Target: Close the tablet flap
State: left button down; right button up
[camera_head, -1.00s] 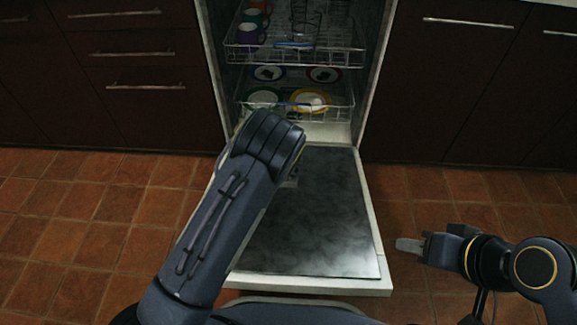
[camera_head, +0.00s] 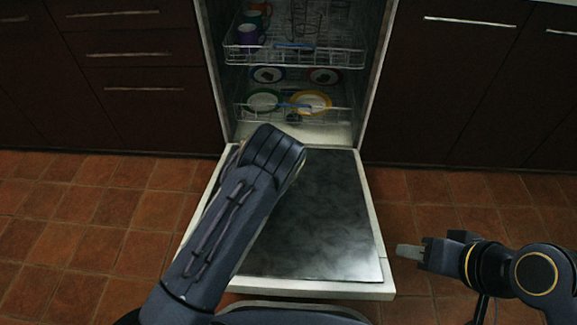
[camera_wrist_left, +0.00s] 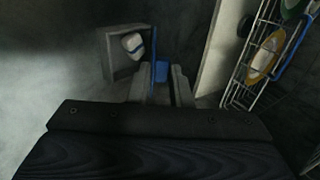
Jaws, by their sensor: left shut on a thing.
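The open dishwasher door (camera_head: 316,225) lies lowered in front of the machine. In the head view my left arm hides this gripper and the compartment. My right gripper (camera_head: 408,252) is right of the door, apart from it, seen side-on.
The lower rack (camera_head: 292,112) holds several plates and is at the door's hinge end. The upper rack (camera_head: 300,58) holds cups, including a purple one (camera_head: 248,36). Dark cabinets (camera_head: 455,80) flank the machine. The tiled floor (camera_head: 90,215) is clear to the left.

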pick_arm(q)
jog(key=shift+s+f+t+b, duration=0.6)
jog(key=shift+s+t+b, duration=0.1)
jog(key=shift+t+b, duration=0.2)
jog(key=t+b, duration=0.1)
jog(key=s+f+t+b, duration=0.1)
jog(key=b, duration=0.1)
jog(key=shift+s+f+t, duration=0.25)
jog(key=shift+s+t, duration=0.05)
jog(key=shift+s+t+b, duration=0.2)
jog(key=shift+t+b, duration=0.15)
jog(key=shift+t, duration=0.25)
jog(key=shift+r, duration=0.1)
jog(key=c, duration=1.4)
grip_release()
jog(key=shift+r, duration=0.15)
